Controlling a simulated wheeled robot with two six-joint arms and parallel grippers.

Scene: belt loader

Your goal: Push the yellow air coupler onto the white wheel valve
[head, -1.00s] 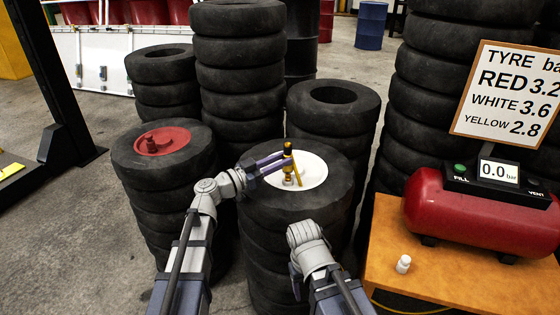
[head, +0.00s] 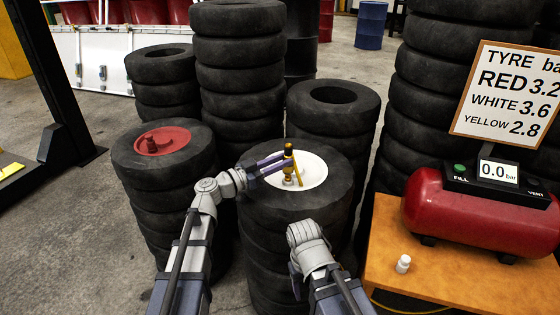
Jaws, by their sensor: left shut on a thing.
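The white wheel (head: 313,172) lies flat in the top tyre of the middle stack. The yellow air coupler (head: 288,155) is upright over the left part of the white wheel. My left gripper (head: 284,160) is shut on the coupler, its fingers coming in from the left. A small pale valve (head: 288,181) shows just below the coupler; whether they touch is hard to tell. My right arm comes in at the lower middle, in front of the stack; its gripper's fingers do not show.
A red wheel (head: 162,141) lies on the left tyre stack. On the orange table (head: 440,285) at the right are a red compressor (head: 480,215), a display reading 0.0 bar (head: 498,172) and a small white cap (head: 403,264). A pressure sign (head: 510,95) stands behind.

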